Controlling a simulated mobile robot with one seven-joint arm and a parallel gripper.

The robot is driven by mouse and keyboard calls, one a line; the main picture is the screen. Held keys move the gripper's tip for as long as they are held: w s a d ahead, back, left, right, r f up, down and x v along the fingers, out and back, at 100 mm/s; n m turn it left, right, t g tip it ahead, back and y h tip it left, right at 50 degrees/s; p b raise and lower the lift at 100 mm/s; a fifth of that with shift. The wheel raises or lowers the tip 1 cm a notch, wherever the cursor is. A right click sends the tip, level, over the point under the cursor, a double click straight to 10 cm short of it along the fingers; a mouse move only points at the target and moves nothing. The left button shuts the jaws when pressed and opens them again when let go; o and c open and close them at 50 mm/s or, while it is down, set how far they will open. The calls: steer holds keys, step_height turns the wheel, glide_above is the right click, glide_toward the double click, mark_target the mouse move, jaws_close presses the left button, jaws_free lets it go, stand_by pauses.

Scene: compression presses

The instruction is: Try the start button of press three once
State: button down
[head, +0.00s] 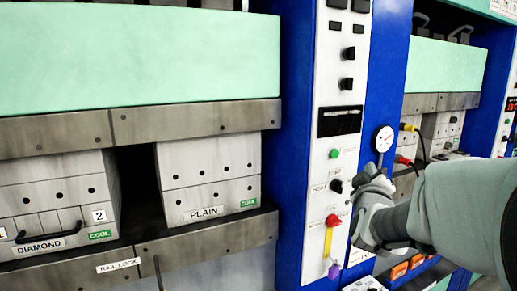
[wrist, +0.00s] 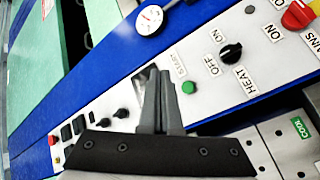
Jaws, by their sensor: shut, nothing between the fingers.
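A tall white control panel (head: 318,255) stands on a blue column in the head view. Its green start button (head: 334,153) sits below a dark display. In the wrist view the green start button (wrist: 188,87) has a START label beside it. My gripper (wrist: 158,74) is shut and empty, its fingers just left of the button there. I cannot tell whether they touch the panel. In the head view my gripper (head: 366,180) is right of and below the button, by the panel's right edge. No press number is readable on this panel.
Close by are the black heat knob (head: 336,186), the red mains switch (head: 333,220) and a round gauge (head: 384,139). Left is a press with DIAMOND (head: 40,200) and PLAIN (head: 210,180) blocks. Another press (head: 440,130) with cables stands right.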

mark_target(335, 154)
stand_by(0.3)
steer(key=w+a+p, duration=0.2)
steer(key=w+a, duration=0.1)
steer(key=w, duration=0.5)
steer(key=shift+w, duration=0.2)
stand_by(2.0)
steer(key=shift+w+a, duration=0.15)
steer(key=shift+w, duration=0.15)
steer(key=shift+w+a, duration=0.15)
steer(key=shift+w, duration=0.25)
stand_by(0.7)
steer(key=shift+s, duration=0.15)
steer(key=shift+s+d+b, duration=0.3)
steer(key=shift+s+b, duration=0.05)
steer(key=shift+s, duration=0.3)
